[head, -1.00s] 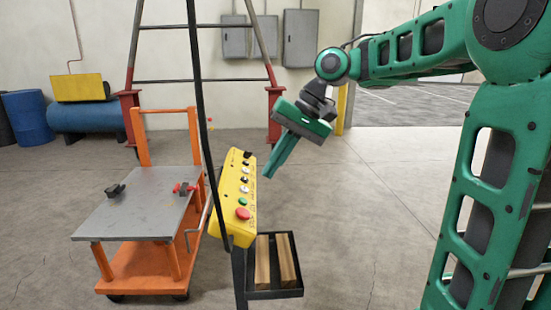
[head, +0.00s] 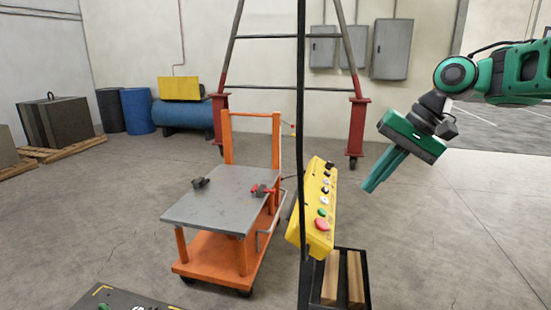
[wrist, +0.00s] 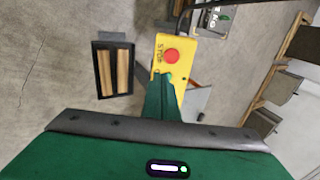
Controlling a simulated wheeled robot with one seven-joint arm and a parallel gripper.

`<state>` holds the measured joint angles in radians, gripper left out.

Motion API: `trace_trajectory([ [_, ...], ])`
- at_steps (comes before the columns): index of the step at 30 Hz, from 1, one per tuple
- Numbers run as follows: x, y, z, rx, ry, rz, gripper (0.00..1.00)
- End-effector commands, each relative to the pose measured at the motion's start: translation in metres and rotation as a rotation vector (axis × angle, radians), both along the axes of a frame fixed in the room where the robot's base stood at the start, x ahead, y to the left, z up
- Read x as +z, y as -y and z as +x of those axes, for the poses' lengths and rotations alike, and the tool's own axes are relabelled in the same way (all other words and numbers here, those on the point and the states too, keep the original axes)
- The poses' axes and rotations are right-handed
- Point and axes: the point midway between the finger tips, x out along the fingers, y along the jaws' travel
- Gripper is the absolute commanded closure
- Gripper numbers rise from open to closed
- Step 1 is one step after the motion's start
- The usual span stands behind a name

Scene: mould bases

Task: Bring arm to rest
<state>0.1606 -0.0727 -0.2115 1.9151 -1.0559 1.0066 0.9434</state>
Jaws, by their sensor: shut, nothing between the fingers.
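My green gripper (head: 370,190) is at the right in the head view, pointing down and to the left. Its fingers are together and hold nothing. The fingertips are right of the yellow control box (head: 313,205) and look apart from it, though the depth between them is hard to tell. In the wrist view the closed fingers (wrist: 164,76) overlap the lower part of the yellow box (wrist: 188,55), just below its red stop button (wrist: 171,56).
An orange cart (head: 212,253) with a grey top stands left of the box. A black tray (head: 369,285) with wooden blocks sits below the box. A black cable (head: 301,100) hangs to the box. A red-legged frame (head: 357,125) stands behind. The floor at right is clear.

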Motion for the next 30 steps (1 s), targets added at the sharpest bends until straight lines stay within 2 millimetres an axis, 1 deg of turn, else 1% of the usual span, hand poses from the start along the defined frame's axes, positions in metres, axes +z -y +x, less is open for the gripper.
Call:
trace_trajectory([
  [5,-0.038,0.041,-0.039,-0.092,-0.008,-0.097,1.0],
  [8,-0.064,0.067,-0.071,-0.134,-0.031,-0.164,1.0],
  [11,-0.092,0.092,-0.11,-0.169,-0.068,-0.231,1.0],
  [12,-0.103,0.102,-0.128,-0.181,-0.089,-0.258,1.0],
  [14,-0.118,0.114,-0.155,-0.193,-0.118,-0.296,1.0],
  [15,-0.128,0.122,-0.173,-0.199,-0.139,-0.319,1.0],
  [18,-0.147,0.137,-0.212,-0.211,-0.187,-0.368,1.0],
  [21,-0.16,0.146,-0.241,-0.215,-0.224,-0.4,1.0],
  [24,-0.166,0.152,-0.256,-0.218,-0.245,-0.417,1.0],
  [25,-0.167,0.153,-0.258,-0.217,-0.248,-0.419,1.0],
  [30,-0.168,0.153,-0.259,-0.217,-0.25,-0.421,1.0],
])
